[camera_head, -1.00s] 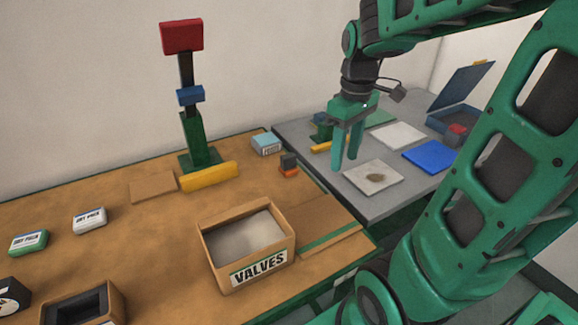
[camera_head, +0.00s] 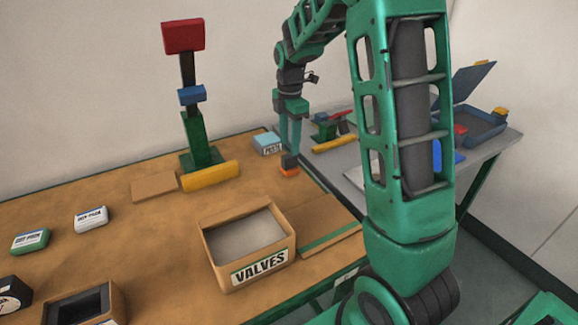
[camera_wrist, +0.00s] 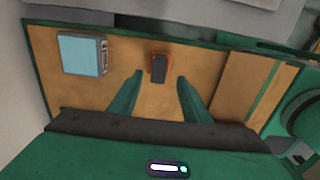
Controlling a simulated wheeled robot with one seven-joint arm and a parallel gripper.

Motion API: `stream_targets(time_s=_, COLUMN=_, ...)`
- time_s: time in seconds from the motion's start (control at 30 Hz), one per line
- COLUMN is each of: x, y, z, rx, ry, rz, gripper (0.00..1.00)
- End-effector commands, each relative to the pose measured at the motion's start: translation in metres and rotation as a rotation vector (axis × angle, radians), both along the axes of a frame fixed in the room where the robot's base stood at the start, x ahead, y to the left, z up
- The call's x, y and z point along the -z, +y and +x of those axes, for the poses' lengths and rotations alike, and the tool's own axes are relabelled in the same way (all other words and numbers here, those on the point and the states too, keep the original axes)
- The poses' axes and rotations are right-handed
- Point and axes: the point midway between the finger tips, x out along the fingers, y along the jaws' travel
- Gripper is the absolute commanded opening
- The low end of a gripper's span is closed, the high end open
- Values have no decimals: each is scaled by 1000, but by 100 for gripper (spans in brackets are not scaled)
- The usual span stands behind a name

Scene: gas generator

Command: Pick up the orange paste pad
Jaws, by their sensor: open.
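The orange paste pad (camera_head: 289,172) lies on the brown table near its far right edge, with a dark block (camera_head: 290,160) on top of it. In the wrist view the pad shows as an orange rim (camera_wrist: 152,76) around the dark block (camera_wrist: 159,69). My gripper (camera_head: 290,148) points down right at the pad in the head view. In the wrist view my gripper (camera_wrist: 158,82) is open, its two green fingers apart, with the pad just beyond and between the tips. Nothing is held.
A light blue box (camera_head: 267,143) stands left of the pad; it also shows in the wrist view (camera_wrist: 82,53). A yellow bar (camera_head: 210,176) and a green stand (camera_head: 196,135) are further left. The VALVES box (camera_head: 246,243) is in front. A grey table (camera_head: 350,160) adjoins at right.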

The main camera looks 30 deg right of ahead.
Motion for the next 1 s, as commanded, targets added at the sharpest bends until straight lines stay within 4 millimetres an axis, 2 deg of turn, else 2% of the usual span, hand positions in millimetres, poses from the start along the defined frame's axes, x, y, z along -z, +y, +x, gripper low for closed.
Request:
stream_targets(time_s=0.27, x=20, y=0, z=0, rx=2, ry=3, rz=0, gripper=44)
stream_targets(time_s=0.6, x=61, y=-1, z=2, rx=2, ry=2, rz=0, gripper=44)
stream_targets(time_s=0.87, x=63, y=-1, z=3, rx=2, ry=-1, rz=0, gripper=44)
stream_targets(time_s=0.97, x=63, y=-1, z=3, rx=2, ry=-1, rz=0, gripper=25)
stream_targets(time_s=1.0, x=63, y=-1, z=3, rx=2, ry=-1, rz=0, gripper=15)
